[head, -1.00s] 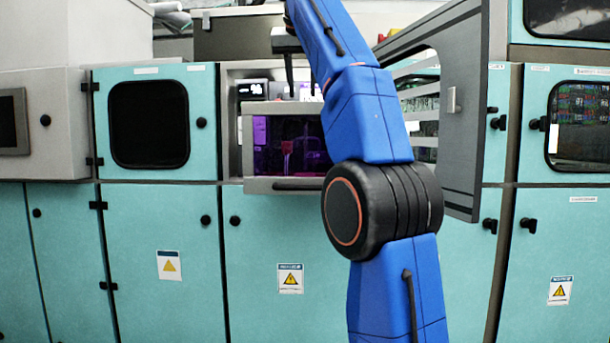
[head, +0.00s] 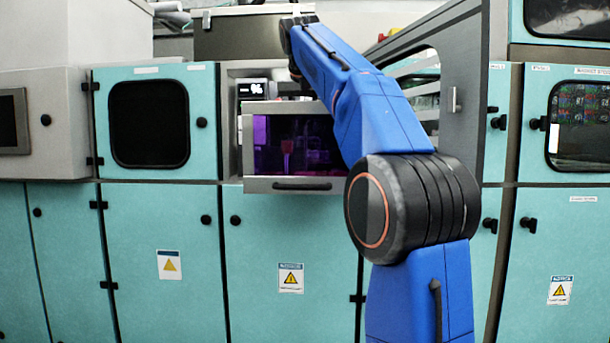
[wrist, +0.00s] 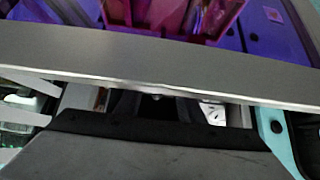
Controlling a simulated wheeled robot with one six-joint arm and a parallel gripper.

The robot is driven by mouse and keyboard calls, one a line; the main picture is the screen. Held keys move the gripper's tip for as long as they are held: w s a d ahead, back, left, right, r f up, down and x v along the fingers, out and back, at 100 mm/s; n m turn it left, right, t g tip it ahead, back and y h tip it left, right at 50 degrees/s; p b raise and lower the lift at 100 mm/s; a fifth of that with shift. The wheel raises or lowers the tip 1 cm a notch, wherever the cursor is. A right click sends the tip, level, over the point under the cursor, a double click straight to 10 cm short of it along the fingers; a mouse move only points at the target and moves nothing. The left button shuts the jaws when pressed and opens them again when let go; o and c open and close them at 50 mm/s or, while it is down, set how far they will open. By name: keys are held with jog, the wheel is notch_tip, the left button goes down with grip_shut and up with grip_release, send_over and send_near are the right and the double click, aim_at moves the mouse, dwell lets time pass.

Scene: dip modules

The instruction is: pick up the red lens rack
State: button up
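The red lens rack (head: 287,146) shows dimly through the purple-lit window of a small compartment in the head view. In the wrist view a red rack (wrist: 182,14) is at the top edge, cut off by the frame. A grey bar hides the fingertips. The rack is apart from the fingers and nothing shows held. In the head view my arm hides most of the gripper.
The compartment's grey window frame (head: 252,184) stands in front of the rack, and its bar (wrist: 160,70) crosses the wrist view close by. A large open grey door (head: 465,140) stands to the right of my arm. Teal cabinets (head: 140,250) line the wall.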

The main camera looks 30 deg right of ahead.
jog(key=x, duration=0.4)
jog(key=shift+d, duration=0.1)
grip_shut()
dwell(1.4)
